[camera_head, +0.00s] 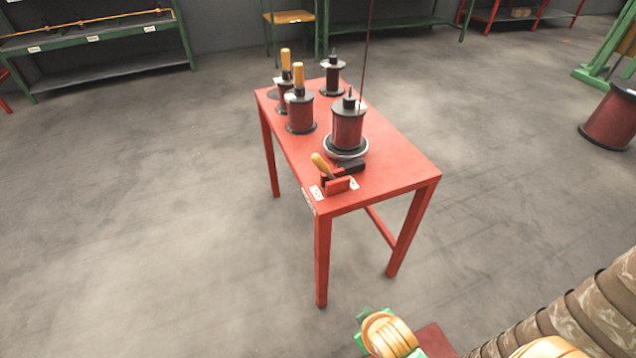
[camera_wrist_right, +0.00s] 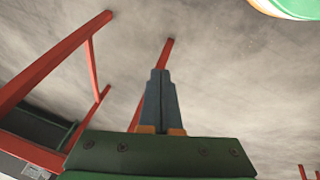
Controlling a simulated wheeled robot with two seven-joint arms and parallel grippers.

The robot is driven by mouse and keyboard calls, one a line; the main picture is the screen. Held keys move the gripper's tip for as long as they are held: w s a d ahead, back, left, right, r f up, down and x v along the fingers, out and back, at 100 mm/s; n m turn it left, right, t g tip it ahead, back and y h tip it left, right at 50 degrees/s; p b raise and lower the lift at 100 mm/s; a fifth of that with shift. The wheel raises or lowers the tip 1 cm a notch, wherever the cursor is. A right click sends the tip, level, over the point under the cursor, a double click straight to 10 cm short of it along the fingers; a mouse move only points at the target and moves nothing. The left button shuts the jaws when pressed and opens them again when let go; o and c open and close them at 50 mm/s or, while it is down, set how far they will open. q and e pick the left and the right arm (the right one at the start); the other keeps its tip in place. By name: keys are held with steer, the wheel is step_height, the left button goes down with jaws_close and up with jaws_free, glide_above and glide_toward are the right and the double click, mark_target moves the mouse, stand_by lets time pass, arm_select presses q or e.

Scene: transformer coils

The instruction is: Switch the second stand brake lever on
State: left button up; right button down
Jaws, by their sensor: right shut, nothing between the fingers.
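The brake lever (camera_head: 320,162) has a yellow wooden handle that tilts up and to the left. It sits on a small red base (camera_head: 338,184) at the near corner of the red table, with a small white label on each side. A black block (camera_head: 350,168) is at its right, close to the round foot of a stand holding a dark red spool (camera_head: 348,128). My right gripper (camera_wrist_right: 162,72) is shut and empty in the right wrist view, with red table legs behind it; the lever is not visible there. My left gripper is not in view.
The red table (camera_head: 400,170) also bears several other spools, two with wooden handles on top (camera_head: 298,75). Open grey floor surrounds it. Green shelving (camera_head: 100,65) stands at the back left, and a large red drum (camera_head: 612,118) is at the right.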

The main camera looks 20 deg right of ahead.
steer(key=w+d+r+n+t+h+p, duration=0.1)
steer(key=w+d+r+n+t+h, duration=0.25)
steer(key=w+r+n+t, duration=0.65)
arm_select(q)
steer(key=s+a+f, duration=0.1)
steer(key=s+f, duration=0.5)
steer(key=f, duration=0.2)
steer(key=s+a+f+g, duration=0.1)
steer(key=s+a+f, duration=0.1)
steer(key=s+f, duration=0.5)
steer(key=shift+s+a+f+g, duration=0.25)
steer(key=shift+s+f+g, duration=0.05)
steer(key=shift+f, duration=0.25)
arm_select(e)
steer(key=w+a+r+n+t+y, duration=0.3)
steer(key=w+a+r+n+y, duration=0.1)
steer(key=a+r+n, duration=0.4)
steer(key=shift+a+r+n+t+y, duration=0.3)
steer(key=shift+a+n+y, duration=0.25)
steer(key=shift+n, duration=0.65)
steer(key=shift+a, duration=0.1)
